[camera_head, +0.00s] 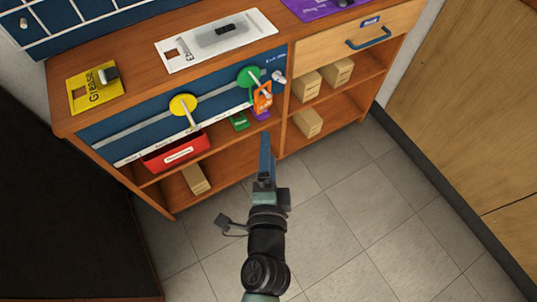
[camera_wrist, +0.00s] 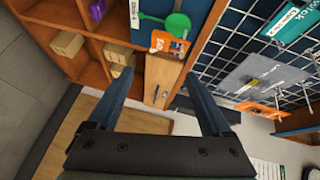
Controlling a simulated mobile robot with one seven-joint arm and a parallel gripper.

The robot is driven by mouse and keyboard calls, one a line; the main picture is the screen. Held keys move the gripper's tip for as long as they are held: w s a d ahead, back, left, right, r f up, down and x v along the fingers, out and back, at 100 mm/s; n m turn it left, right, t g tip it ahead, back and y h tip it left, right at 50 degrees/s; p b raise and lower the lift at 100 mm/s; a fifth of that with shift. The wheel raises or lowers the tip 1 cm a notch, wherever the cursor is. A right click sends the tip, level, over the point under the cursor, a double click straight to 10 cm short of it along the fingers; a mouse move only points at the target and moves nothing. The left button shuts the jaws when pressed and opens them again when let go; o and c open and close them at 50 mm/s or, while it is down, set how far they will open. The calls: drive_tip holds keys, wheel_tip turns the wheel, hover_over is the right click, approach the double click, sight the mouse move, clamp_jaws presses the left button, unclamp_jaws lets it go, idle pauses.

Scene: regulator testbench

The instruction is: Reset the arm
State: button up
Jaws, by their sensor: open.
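My gripper (camera_head: 265,140) reaches out over the tiled floor in front of the wooden bench (camera_head: 140,60) in the head view. In the wrist view my gripper (camera_wrist: 157,74) shows two fingers spread apart with nothing held between them. Beyond the fingers are the wooden drawer front (camera_wrist: 160,82) and an orange tag (camera_wrist: 168,44). In the head view the orange tag (camera_head: 262,98) hangs by a green round valve (camera_head: 247,77). A yellow round valve (camera_head: 183,105) is further left on the blue panel.
A red bin (camera_head: 175,153) and several cardboard boxes, one here (camera_head: 308,122), sit on the shelves. A yellow mat (camera_head: 95,88) and a white mat (camera_head: 217,40) lie on the bench top. Tiled floor (camera_head: 350,215) is clear on the right. A wooden cabinet (camera_head: 460,100) stands beyond.

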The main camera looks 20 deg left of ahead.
drive_tip(key=shift+s+d, duration=0.1)
drive_tip(key=shift+s, duration=0.15)
drive_tip(key=w+d+r+n+t, duration=0.1)
drive_tip(key=w+r+n+t, duration=0.15)
drive_tip(key=r, duration=0.85)
drive_tip(key=w+d+r+n+t, duration=0.1)
drive_tip(key=w+r+n+t, duration=0.2)
drive_tip(key=r, duration=0.8)
drive_tip(key=w+d+r+n+t, duration=0.1)
drive_tip(key=w+r+n, duration=0.25)
drive_tip(key=r, duration=0.75)
drive_tip(key=s+d+r+n+t+h+p, duration=0.1)
drive_tip(key=s+d+r+t+h, duration=0.15)
drive_tip(key=r, duration=0.55)
drive_tip(key=s+d+r+n+t+h, duration=0.1)
drive_tip(key=s+d+r+h, duration=0.2)
drive_tip(key=r, duration=0.6)
drive_tip(key=s+d+r+n+t+h+p, duration=0.1)
drive_tip(key=s+d+r+t, duration=0.15)
drive_tip(key=s+r, duration=0.4)
wheel_tip(320, 180, up, 30)
drive_tip(key=w+p, duration=0.2)
drive_tip(key=p, duration=2.6)
drive_tip(key=shift+d+y+p, duration=0.15)
drive_tip(key=shift+y+p, duration=0.2)
